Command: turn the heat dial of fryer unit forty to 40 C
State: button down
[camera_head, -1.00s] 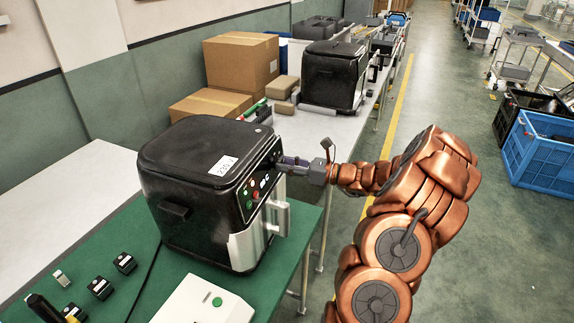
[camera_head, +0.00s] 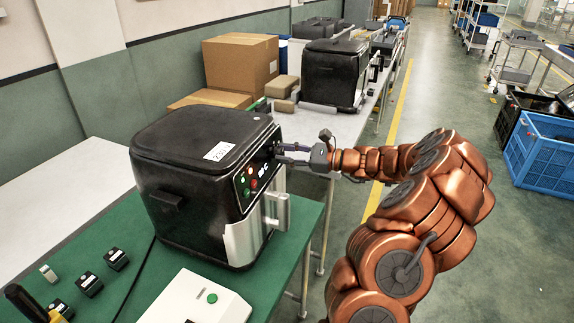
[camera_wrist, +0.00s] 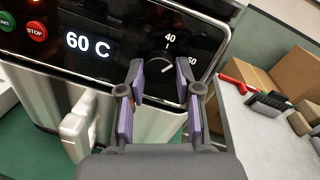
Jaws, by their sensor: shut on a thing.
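The black fryer (camera_head: 200,145) stands on the green bench top in the head view, its control panel facing right. In the wrist view its display (camera_wrist: 87,45) reads 60 C. The round black heat dial (camera_wrist: 158,68) sits right of the display, with the marks 40 above it and 60 to its right. The fingers hide parts of the dial's rim. The gripper also shows at the panel in the head view (camera_head: 277,154).
The fryer's handle (camera_head: 278,211) juts out below the panel. Green START (camera_wrist: 5,22) and red STOP (camera_wrist: 36,31) buttons sit left of the display. Cardboard boxes (camera_head: 240,62) and another fryer (camera_head: 333,72) stand behind. A white box with a green button (camera_head: 197,299) lies in front.

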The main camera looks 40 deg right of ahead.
jog(key=n+g+b, duration=0.1)
jog(key=n+b, duration=0.6)
jog(key=b, duration=0.1)
jog(key=shift+n, duration=0.3)
dwell(0.3)
jog(key=c, duration=0.8)
grip_release()
jog(key=shift+r, duration=0.1)
jog(key=shift+d, duration=0.1)
jog(key=v, duration=1.2)
